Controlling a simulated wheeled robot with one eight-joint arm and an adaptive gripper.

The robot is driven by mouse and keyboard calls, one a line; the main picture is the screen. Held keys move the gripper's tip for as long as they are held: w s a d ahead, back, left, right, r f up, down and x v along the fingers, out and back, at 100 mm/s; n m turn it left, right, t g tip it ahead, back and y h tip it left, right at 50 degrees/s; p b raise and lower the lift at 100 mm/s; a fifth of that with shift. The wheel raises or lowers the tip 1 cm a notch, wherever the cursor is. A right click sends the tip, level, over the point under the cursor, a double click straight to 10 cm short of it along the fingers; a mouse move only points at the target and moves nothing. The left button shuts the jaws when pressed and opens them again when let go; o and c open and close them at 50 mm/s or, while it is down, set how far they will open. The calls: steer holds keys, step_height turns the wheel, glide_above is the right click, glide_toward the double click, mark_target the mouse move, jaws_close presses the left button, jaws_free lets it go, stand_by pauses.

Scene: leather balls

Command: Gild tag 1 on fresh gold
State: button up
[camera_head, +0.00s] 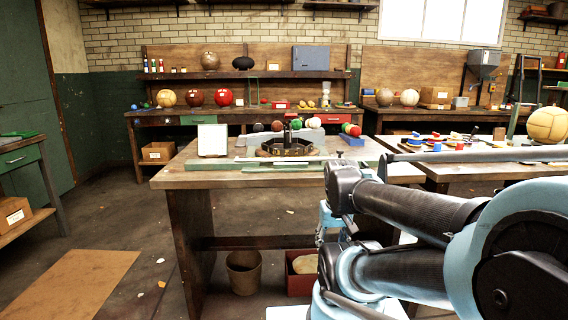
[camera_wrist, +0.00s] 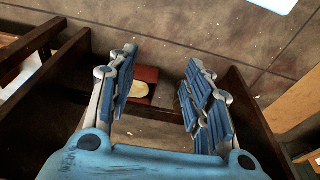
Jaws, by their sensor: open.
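My gripper (camera_wrist: 160,62) is open and empty in the wrist view, with its blue-padded fingers wide apart. Beyond the gap lie the floor and a dark red box (camera_wrist: 146,76) with a pale cream piece (camera_wrist: 138,88) in it. The red box also shows under the middle bench in the head view (camera_head: 302,285). In the head view my arm covers the right front, and I cannot make out the gripper there. I cannot identify tag 1 or any gold in either view.
The middle bench (camera_head: 180,178) carries a white upright panel (camera_head: 212,140), a dark ring-shaped stand (camera_head: 288,148) and several coloured balls behind. A bucket (camera_head: 243,272) stands beneath it. A large tan ball (camera_head: 547,125) sits on the right bench. Floor at left is mostly clear.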

steer(key=shift+s+r, duration=0.2)
steer(key=c, duration=0.4)
steer(key=r, duration=0.2)
steer(key=shift+w+r, duration=0.3)
steer(key=shift+w, duration=0.1)
jaws_close()
steer(key=w+a+r, duration=0.3)
steer(key=w+r, duration=0.9)
steer(key=r, duration=0.3)
steer(key=w+a+r+t, duration=0.1)
steer(key=w+a+r, duration=0.2)
steer(key=w+r, duration=1)
steer(key=w+a+r, duration=0.3)
steer(key=w+r, duration=0.9)
steer(key=r, duration=0.6)
steer(key=shift+w+r+t, duration=0.2)
steer(key=shift+w+t, duration=0.2)
